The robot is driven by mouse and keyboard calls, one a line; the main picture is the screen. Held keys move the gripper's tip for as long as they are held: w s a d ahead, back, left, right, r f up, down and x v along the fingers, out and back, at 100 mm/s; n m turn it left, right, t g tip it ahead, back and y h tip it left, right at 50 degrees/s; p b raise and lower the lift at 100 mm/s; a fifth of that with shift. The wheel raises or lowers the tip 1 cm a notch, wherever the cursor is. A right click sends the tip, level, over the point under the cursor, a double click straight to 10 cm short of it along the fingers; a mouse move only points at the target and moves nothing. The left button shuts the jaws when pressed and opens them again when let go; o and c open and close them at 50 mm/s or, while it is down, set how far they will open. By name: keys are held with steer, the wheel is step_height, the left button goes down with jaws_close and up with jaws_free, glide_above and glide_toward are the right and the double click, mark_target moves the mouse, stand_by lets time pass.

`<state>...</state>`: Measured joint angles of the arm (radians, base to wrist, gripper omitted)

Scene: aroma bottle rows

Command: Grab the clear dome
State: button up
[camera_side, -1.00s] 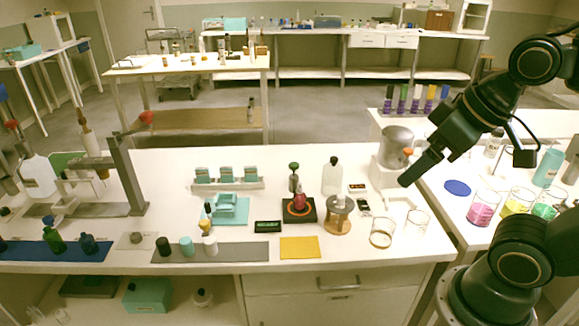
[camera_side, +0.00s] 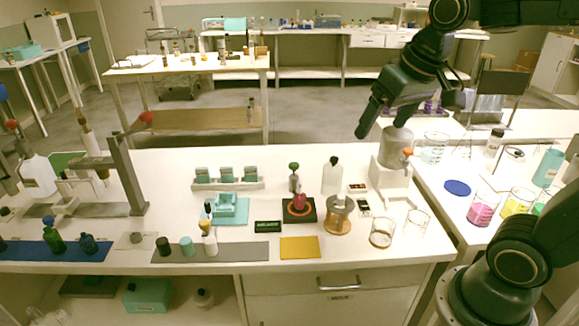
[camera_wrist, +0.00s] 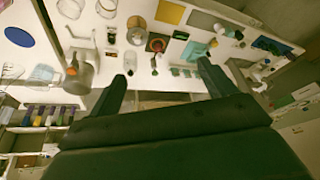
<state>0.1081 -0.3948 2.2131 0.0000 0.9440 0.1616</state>
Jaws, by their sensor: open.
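Two clear glass vessels stand near the bench's front right: a wider, lower one (camera_side: 381,238) and a taller one (camera_side: 417,222). Which is the clear dome cannot be told for sure; the wider one looks more like it. Clear glass also shows at the top of the wrist view, the wider one (camera_wrist: 106,8) beside the other (camera_wrist: 70,8). My gripper (camera_side: 370,120) is raised above the back right of the bench, well apart from both. In the wrist view my gripper (camera_wrist: 160,85) has its fingers spread, with nothing between them.
A grey pot-like device (camera_side: 397,147) stands just below my gripper. A round cork stand (camera_side: 338,222), a black-and-orange plate (camera_side: 300,212) and a white bottle (camera_side: 333,178) stand left of the glass. A yellow mat (camera_side: 300,247) lies at the front. Beakers with coloured contents (camera_side: 483,209) stand at right.

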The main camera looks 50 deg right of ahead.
steer(key=w+d+m+g, duration=0.1)
steer(key=w+d+m, duration=0.3)
steer(key=w, duration=0.5)
steer(key=m+g, duration=0.3)
steer(key=m, duration=0.3)
glide_above(334, 158)
step_height(334, 158, down, 19)
steer(key=shift+a+f, duration=0.15)
steer(key=shift+f, duration=0.05)
steer(key=shift+d+f+m, duration=0.2)
steer(key=shift+f+m, duration=0.05)
steer(key=shift+m, duration=0.05)
steer(key=shift+f, duration=0.1)
steer(key=shift+f, duration=4.2)
